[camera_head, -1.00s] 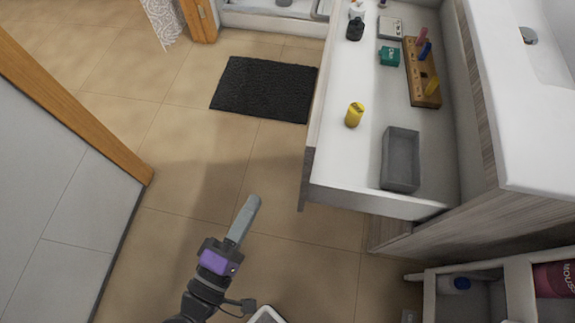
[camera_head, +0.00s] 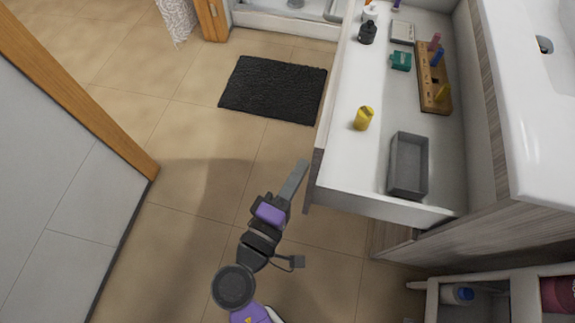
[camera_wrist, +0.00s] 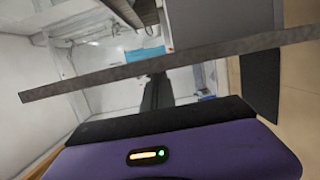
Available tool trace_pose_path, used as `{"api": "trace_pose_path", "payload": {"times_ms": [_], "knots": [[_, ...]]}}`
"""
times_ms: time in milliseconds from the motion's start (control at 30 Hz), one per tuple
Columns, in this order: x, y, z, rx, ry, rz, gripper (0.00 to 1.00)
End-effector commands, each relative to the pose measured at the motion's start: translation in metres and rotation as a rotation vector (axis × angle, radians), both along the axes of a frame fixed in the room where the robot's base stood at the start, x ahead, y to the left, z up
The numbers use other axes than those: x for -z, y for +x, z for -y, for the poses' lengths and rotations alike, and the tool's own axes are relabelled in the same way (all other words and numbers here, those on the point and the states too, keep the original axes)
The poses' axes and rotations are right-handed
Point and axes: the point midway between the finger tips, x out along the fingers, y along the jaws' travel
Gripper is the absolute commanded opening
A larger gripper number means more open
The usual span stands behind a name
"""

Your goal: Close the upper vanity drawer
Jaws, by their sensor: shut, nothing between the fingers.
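The upper vanity drawer (camera_head: 345,115) is pulled well out from the vanity (camera_head: 492,120), its white inside showing in the head view. Its grey wood-look front faces left. My gripper (camera_head: 303,165) is shut and empty, left of the near end of the drawer front. Its tip looks close to the front; I cannot tell whether it touches. In the wrist view the gripper's dark fingers (camera_wrist: 156,92) point into the scene, with a long thin dark strip crossing there, perhaps the drawer front's edge.
The drawer holds a grey box (camera_head: 408,165), a yellow bottle (camera_head: 363,118), a teal item (camera_head: 400,61), a black bottle (camera_head: 367,33) and a wooden holder (camera_head: 433,90). A cart (camera_head: 490,280) stands at lower right. A black mat (camera_head: 273,88) lies on open floor.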

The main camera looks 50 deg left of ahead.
Motion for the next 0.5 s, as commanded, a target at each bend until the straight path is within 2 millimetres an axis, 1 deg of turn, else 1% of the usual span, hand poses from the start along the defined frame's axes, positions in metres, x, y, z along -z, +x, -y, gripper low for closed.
{"api": "trace_pose_path", "payload": {"times_ms": [367,500], "knots": [[-0.0003,0.0006,0.0011,0.000,0.000,0.000,0.00],[-0.0005,0.0028,0.0049,0.001,0.001,0.001,0.00]]}}
